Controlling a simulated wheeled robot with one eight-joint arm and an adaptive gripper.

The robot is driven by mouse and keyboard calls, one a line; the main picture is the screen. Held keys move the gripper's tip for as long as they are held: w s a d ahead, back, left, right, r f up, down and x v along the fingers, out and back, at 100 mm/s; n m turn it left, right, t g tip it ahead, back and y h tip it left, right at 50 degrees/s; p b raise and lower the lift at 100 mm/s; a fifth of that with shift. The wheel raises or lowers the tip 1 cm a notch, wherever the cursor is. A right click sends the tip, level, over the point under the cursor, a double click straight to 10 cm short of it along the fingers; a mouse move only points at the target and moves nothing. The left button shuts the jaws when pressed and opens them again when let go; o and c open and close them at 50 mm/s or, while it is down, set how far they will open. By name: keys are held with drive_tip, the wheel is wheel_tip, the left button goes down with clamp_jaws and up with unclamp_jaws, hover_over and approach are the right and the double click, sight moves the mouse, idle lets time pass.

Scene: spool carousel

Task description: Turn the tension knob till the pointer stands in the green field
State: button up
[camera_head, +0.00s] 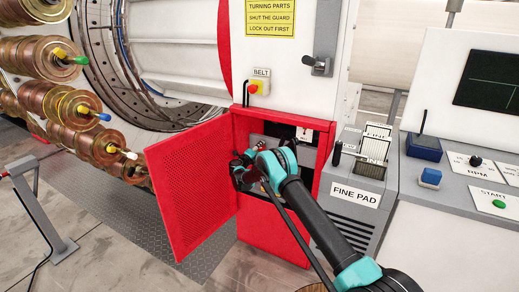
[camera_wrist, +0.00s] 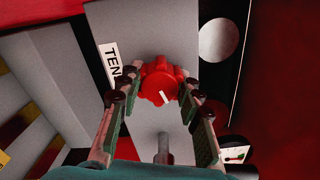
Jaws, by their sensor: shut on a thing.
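The tension knob (camera_wrist: 160,84) is red and lobed, with a white mark pointing to the lower right in the wrist view. A partly hidden label beginning "TEN" (camera_wrist: 111,64) stands beside it. My gripper (camera_wrist: 159,90) has its fingers on both sides of the knob and is shut on it. In the head view my gripper (camera_head: 246,174) reaches into the open red cabinet, and the knob is hidden there. A small white dial (camera_wrist: 234,154) shows at the lower right of the wrist view. Its pointer and colour fields are too small to read surely.
The red mesh door (camera_head: 190,190) stands open left of my gripper. The cabinet's red frame (camera_head: 326,160) is close on the right. Copper spools (camera_head: 75,110) stand at the left.

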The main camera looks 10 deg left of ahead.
drive_tip(key=shift+n, duration=0.5)
drive_tip(key=o, duration=1.2)
drive_tip(key=shift+c, duration=0.2)
drive_tip(key=v, duration=1.2)
